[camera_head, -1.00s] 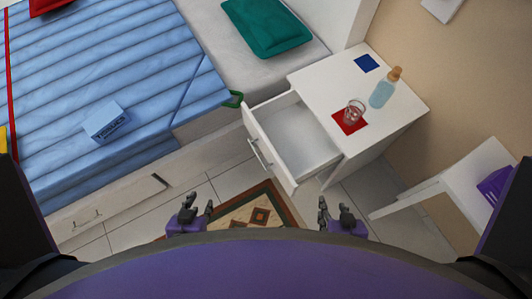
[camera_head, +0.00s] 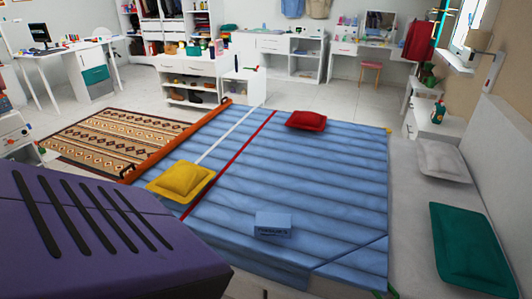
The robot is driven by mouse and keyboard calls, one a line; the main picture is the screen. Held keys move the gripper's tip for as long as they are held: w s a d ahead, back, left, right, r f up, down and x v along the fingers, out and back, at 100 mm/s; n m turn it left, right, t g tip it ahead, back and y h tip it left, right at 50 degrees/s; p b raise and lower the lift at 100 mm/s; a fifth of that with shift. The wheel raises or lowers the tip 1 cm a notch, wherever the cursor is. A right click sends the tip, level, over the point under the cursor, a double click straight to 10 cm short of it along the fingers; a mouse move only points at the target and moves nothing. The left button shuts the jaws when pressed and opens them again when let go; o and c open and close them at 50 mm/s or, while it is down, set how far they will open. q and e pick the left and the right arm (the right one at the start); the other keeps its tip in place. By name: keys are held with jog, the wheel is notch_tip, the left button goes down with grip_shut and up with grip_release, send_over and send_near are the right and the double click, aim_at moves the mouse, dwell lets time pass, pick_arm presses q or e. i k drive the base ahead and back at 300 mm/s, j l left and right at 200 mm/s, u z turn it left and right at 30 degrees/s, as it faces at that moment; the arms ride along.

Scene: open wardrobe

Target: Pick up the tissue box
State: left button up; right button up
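The tissue box (camera_head: 272,224) is a small light-blue box with dark lettering on its front side. It lies on the blue quilted bed (camera_head: 330,190), near the bed's near edge and a little right of the middle of the picture. Nothing touches it from above. Neither of my grippers shows in the head view. A large purple part of my own body fills the lower left and hides what is behind it.
On the bed lie a yellow cushion (camera_head: 181,181) and a red cushion (camera_head: 306,120). Grey (camera_head: 443,160) and green (camera_head: 470,250) pillows lie at the right. A patterned rug (camera_head: 110,140) covers floor at the left. Desks and shelves stand at the back.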

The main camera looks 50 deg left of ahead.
aim_at(267, 224)
jog(key=u, duration=1.45)
jog(key=i+j+z, duration=1.1)
jog(key=j, duration=0.25)
jog(key=k+l, duration=0.05)
